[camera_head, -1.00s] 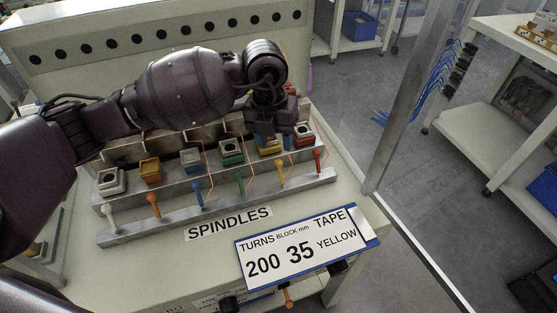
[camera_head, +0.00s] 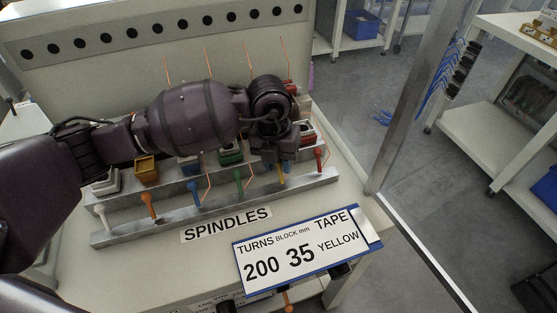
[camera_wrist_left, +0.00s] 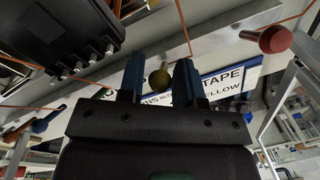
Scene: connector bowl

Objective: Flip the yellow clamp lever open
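The yellow clamp lever (camera_head: 282,170) stands on the front metal rail, and my gripper and wrist partly cover it in the head view. In the left wrist view its round yellow knob (camera_wrist_left: 159,79) shows between the two blue fingers. My left gripper (camera_head: 279,157) is open, with a finger on each side of the knob; its fingertips show in the left wrist view (camera_wrist_left: 158,76). Gaps show between the knob and both fingers. The yellow block behind the lever is hidden by my wrist. My right gripper is not in view.
The red lever (camera_head: 319,157) stands to the right and the green lever (camera_head: 238,181) to the left. Blue (camera_head: 194,192), orange (camera_head: 149,204) and white (camera_head: 102,216) levers follow. Thin orange wires rise behind. A sign (camera_head: 301,252) reading 200, 35, YELLOW is in front.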

